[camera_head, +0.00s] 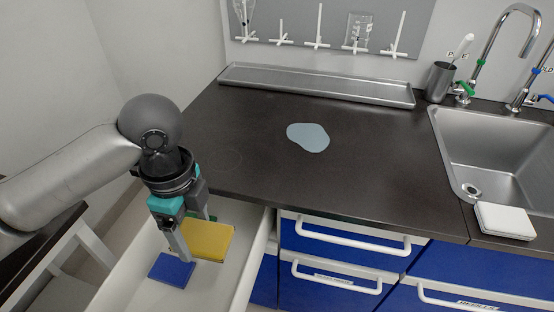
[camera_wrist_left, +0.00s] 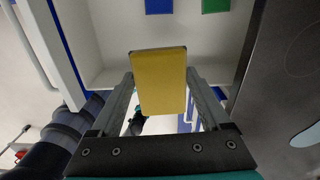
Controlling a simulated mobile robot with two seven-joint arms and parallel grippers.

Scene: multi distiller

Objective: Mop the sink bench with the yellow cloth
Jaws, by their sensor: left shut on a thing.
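The yellow cloth (camera_head: 212,240) is a flat rectangular block shape, held over the open white drawer (camera_head: 258,245). My left gripper (camera_head: 192,231) is shut on it; in the left wrist view the cloth (camera_wrist_left: 158,82) sits between the two fingers (camera_wrist_left: 158,90). The sink bench (camera_head: 240,155) is a dark worktop to the right of the gripper. A pale blue-grey puddle (camera_head: 308,137) lies flat on it. My right gripper is not in view.
A blue cloth (camera_head: 171,270) and a green one (camera_wrist_left: 216,5) lie in the drawer. A metal tray (camera_head: 318,84) runs along the back wall. The sink (camera_head: 490,150), a grey cup (camera_head: 439,82) and a white block (camera_head: 505,221) stand at the right. The bench around the puddle is clear.

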